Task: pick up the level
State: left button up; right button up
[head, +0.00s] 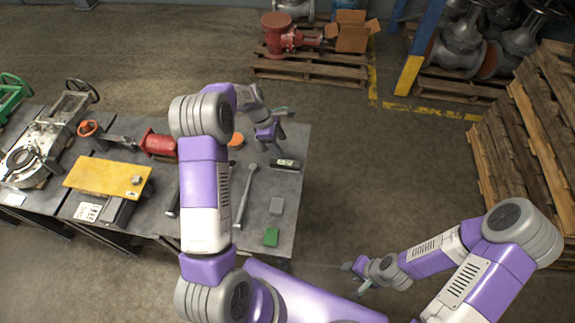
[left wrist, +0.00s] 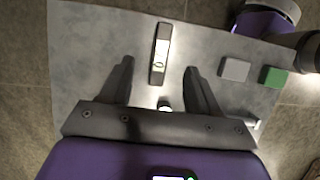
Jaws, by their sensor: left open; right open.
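The level (head: 285,163) is a short dark bar with a pale vial window, lying near the right edge of the grey workbench. In the left wrist view the level (left wrist: 161,45) lies lengthwise, ahead of and between my finger lines. My left gripper (head: 281,125) is open and empty above the bench, just beyond the level in the head view. Its two fingers also show in the left wrist view (left wrist: 160,68), apart from the level. My right gripper (head: 357,275) is open and empty, away from the bench over the floor.
A grey block (head: 276,205) and a green block (head: 271,237) lie near the level. A long wrench (head: 244,195) lies to its left. A red tool (head: 158,144) and a yellow board (head: 108,179) are further left. Pallets (head: 310,68) stand on the floor behind.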

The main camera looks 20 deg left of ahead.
pick_arm(q)
jog(key=b, duration=0.3)
send_over(285, 163)
jog(key=a, duration=0.2)
jog(key=f, duration=0.4)
jog(key=shift+w+a+f, duration=0.1)
jog(key=shift+w+f, duration=0.1)
jog(key=shift+f, duration=0.05)
jog(key=shift+b+x, duration=0.45)
jog(key=shift+x, duration=0.7)
jog(key=f, duration=0.1)
jog(key=f+b, duration=0.1)
jog(key=f, duration=0.1)
jog(key=d+f, duration=0.1)
jog(key=shift+s+f+b, duration=0.15)
jog(key=shift+s+b, duration=0.15)
jog(key=shift+s, duration=0.05)
jog(key=shift+w+d+f, duration=0.15)
jog(key=shift+f, duration=0.25)
jog(key=shift+r, duration=0.1)
jog(key=shift+c, duration=0.4)
grip_shut()
